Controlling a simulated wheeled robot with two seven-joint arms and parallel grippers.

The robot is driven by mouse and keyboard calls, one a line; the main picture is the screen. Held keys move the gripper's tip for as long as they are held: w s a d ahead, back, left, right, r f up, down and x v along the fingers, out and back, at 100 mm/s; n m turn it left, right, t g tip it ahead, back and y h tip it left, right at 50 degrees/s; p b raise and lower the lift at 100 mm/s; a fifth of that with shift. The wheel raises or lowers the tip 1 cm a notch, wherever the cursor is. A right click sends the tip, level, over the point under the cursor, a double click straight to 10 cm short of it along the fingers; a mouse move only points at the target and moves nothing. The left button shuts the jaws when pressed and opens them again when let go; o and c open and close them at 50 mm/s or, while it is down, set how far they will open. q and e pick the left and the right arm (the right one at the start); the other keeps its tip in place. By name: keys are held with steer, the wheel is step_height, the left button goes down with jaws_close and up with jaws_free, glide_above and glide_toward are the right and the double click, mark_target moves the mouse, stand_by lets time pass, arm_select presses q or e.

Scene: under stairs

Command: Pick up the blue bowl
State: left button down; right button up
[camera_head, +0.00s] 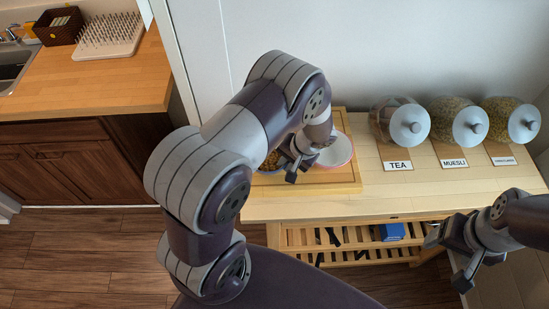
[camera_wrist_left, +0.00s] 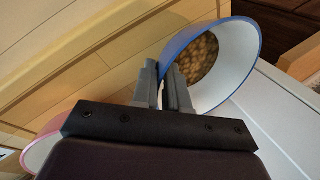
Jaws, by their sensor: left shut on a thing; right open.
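The blue bowl (camera_wrist_left: 240,55) has a blue outer rim, a white inside and round brown pieces in it. In the head view the blue bowl (camera_head: 270,164) is mostly hidden behind my left gripper (camera_head: 291,168), over the wooden board. In the left wrist view my left gripper (camera_wrist_left: 174,82) is shut on the bowl's near rim, one finger on each side of the wall. I cannot tell whether the bowl touches the board. My right gripper (camera_head: 451,262) is open and empty, in front of the table's right part.
A pink-rimmed white bowl (camera_head: 338,151) stands close right of my left gripper on the wooden board (camera_head: 345,179). Jars labelled TEA (camera_head: 388,120), MUESLI (camera_head: 447,124) and a third (camera_head: 499,118) stand further right. A blue box (camera_head: 392,231) sits on the shelf below.

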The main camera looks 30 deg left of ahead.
arm_select(q)
steer(key=shift+r+b, duration=0.4)
steer(key=shift+r, duration=0.55)
step_height(320, 180, up, 2)
steer(key=w+d+r+b, duration=0.1)
steer(key=w+d+r, duration=0.1)
steer(key=w+d, duration=0.1)
steer(key=w+d+r+b, duration=0.1)
steer(key=w, duration=0.1)
steer(key=shift+d+r+b, duration=0.2)
steer(key=shift+r+b, duration=0.15)
steer(key=shift+w+d+r+p, duration=1.4)
steer(key=shift+w+d+r, duration=0.25)
steer(key=shift+w, duration=0.2)
steer(key=c, duration=1.8)
jaws_free()
jaws_close()
